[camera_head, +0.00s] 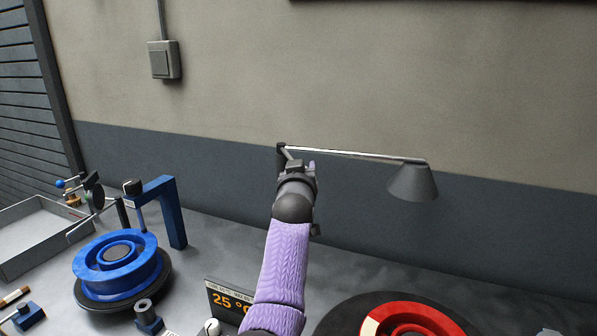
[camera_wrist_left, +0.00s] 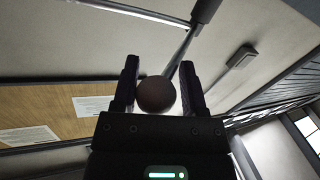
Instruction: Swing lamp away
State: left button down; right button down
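The lamp has a grey conical shade (camera_head: 412,182) at the right end of a thin pale arm (camera_head: 350,154) in the head view. The arm runs left to a dark joint near the wall. My left gripper (camera_head: 296,164) is at this left end, and its fingers are mostly hidden there. In the left wrist view, a dark round knob (camera_wrist_left: 156,94) sits between the two fingers of my left gripper (camera_wrist_left: 159,66), with a rod rising behind it. Whether both fingers press on the knob is unclear. My right gripper is not in view.
A red wheel (camera_head: 415,318) on a dark disc lies below the lamp shade. A blue wheel (camera_head: 118,262) stands by a blue bracket (camera_head: 172,205) at left, near a grey tray (camera_head: 38,228). A temperature display (camera_head: 228,300) stands beside my arm.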

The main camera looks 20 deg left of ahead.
pick_arm(q)
jog(key=shift+c, duration=1.9)
grip_release()
jog(key=shift+w+d+r, duration=0.15)
jog(key=shift+d+r, duration=0.1)
jog(key=shift+d, duration=0.05)
jog(key=shift+o, duration=0.6)
jog(key=shift+w+d, duration=0.1)
jog(key=shift+d, duration=0.05)
jog(key=shift+f, duration=0.15)
jog(key=shift+a+f, duration=0.1)
jog(key=shift+a, duration=0.1)
jog(key=p+v, duration=0.2)
jog(key=v, duration=0.8)
jog(key=shift+w, duration=0.1)
